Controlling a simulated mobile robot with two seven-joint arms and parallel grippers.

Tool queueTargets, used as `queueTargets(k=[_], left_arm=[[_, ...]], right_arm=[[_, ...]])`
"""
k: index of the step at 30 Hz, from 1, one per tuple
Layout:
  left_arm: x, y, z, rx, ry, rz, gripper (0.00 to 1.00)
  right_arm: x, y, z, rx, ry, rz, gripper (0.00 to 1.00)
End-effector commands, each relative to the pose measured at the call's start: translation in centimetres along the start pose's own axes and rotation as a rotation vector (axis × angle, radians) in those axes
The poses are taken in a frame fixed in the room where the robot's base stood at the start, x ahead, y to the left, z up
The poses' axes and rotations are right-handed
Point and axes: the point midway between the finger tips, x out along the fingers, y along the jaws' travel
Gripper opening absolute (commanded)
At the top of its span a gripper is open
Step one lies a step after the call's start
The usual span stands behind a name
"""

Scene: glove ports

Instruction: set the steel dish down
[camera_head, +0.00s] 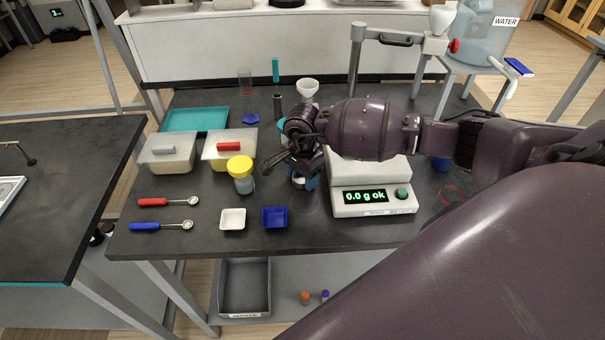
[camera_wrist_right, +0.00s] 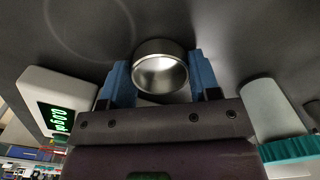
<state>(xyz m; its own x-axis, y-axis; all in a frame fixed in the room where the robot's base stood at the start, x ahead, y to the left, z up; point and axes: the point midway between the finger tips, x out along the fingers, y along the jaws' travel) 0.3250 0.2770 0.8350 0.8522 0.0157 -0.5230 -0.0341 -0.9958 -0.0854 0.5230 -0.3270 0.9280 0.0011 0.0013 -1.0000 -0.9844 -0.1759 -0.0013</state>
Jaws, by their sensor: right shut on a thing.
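The steel dish (camera_wrist_right: 160,72) is a small round metal cup between the two blue fingers of my right gripper (camera_wrist_right: 160,82), which is shut on it. In the head view my right gripper (camera_head: 298,178) is over the dark table, just left of the white balance (camera_head: 373,200), and largely covers the dish. I cannot tell whether the dish touches the table. A faint ring (camera_head: 306,204) on the tabletop lies in front of the gripper, apart from the dish; it also shows in the wrist view (camera_wrist_right: 90,25). My left gripper is not in view.
A yellow-capped jar (camera_head: 241,174) stands left of the gripper. A white tray (camera_head: 233,219) and a blue tray (camera_head: 275,217) lie near the front edge. Two scoops (camera_head: 168,201) and lidded tubs (camera_head: 168,153) are further left. The balance reads 0.0 g ok.

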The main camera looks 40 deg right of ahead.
Motion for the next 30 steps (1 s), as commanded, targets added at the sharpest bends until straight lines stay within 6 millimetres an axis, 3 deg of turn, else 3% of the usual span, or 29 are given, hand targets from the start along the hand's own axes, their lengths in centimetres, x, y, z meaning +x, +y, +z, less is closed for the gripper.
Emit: queueTargets(k=[11, 12, 16, 26, 30], left_arm=[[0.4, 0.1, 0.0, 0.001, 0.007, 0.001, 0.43], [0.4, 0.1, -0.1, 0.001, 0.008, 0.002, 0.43], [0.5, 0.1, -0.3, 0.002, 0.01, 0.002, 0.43], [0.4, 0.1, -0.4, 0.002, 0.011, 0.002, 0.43], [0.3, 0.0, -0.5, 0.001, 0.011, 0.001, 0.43]], right_arm=[[0.4, 0.0, 0.0, -0.001, 0.001, -0.001, 0.34], [0.3, 0.0, 0.0, -0.001, 0.001, -0.001, 0.61], [0.2, 0.0, 0.0, -0.001, 0.001, -0.001, 0.81], [0.1, 0.0, 0.0, 0.0, 0.0, -0.001, 0.82], [-1.0, -0.1, -0.1, -0.002, 0.002, -0.005, 0.82]])
